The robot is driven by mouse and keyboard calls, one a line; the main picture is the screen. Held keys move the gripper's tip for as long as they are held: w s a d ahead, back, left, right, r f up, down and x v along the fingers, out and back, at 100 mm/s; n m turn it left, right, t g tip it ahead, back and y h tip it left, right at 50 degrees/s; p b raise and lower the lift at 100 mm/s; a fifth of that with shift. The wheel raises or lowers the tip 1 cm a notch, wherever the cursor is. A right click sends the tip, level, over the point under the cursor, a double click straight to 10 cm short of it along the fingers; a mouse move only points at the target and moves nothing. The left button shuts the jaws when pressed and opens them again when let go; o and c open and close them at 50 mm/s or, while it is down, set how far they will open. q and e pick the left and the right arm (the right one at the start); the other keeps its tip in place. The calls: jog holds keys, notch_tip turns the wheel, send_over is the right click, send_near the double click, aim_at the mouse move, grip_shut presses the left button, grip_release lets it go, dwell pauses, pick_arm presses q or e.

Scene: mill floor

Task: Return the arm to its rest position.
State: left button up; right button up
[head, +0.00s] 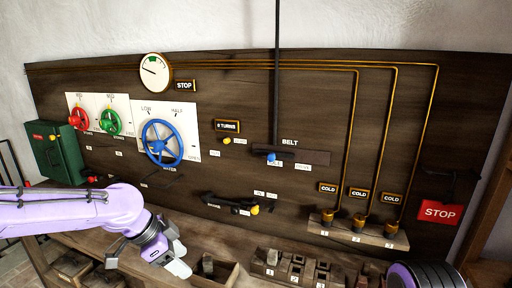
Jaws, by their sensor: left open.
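My left arm (75,210) reaches in from the left edge, low in front of the wooden panel. Its left gripper (178,260) is open, with nothing seen between its pale fingers. It hangs over the workbench, left of a small wooden box (228,274) and below the blue wheel (162,143), apart from the wheel. Part of my right arm (425,276) shows at the bottom right edge; its gripper is out of view.
The panel (230,75) carries a red wheel (78,118), a green wheel (110,121), a gauge (154,72), a belt lever (277,100) and a red STOP sign (440,212). A green box (55,150) stands left. Numbered blocks (290,267) sit on the bench.

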pick_arm(q)
jog(key=w+a+f+n+t+y+b, duration=0.1)
jog(key=w+a+f+n+t+y, duration=0.15)
jog(key=f+n+t, duration=0.7)
jog(key=s+a+f+n+g+y+b, duration=0.1)
jog(key=s+a+f+n+g, duration=0.15)
jog(key=f+n, duration=0.4)
jog(key=s+a+f+n+g+y+b, duration=0.1)
jog(key=s+a+f+n+y, duration=0.2)
jog(key=f, duration=0.6)
jog(key=s+a+f+g+b, duration=0.1)
jog(key=s+f, duration=0.4)
jog(key=s, duration=0.4)
jog(key=s+a+f+g+y, duration=0.1)
jog(key=s+a+f+g, duration=0.1)
jog(key=s+f, duration=0.3)
jog(key=s+a+f+g+y+b, duration=0.1)
jog(key=s+f, duration=0.4)
jog(key=s, duration=0.9)
jog(key=shift+a+f+n+g+b, duration=0.2)
jog(key=shift+f+n+g+b, duration=0.2)
jog(key=shift+g, duration=0.3)
pick_arm(e)
jog(key=f, duration=0.5)
jog(key=shift+w+a+f, duration=0.1)
jog(key=shift+w+f, duration=0.1)
jog(key=shift+f, duration=0.2)
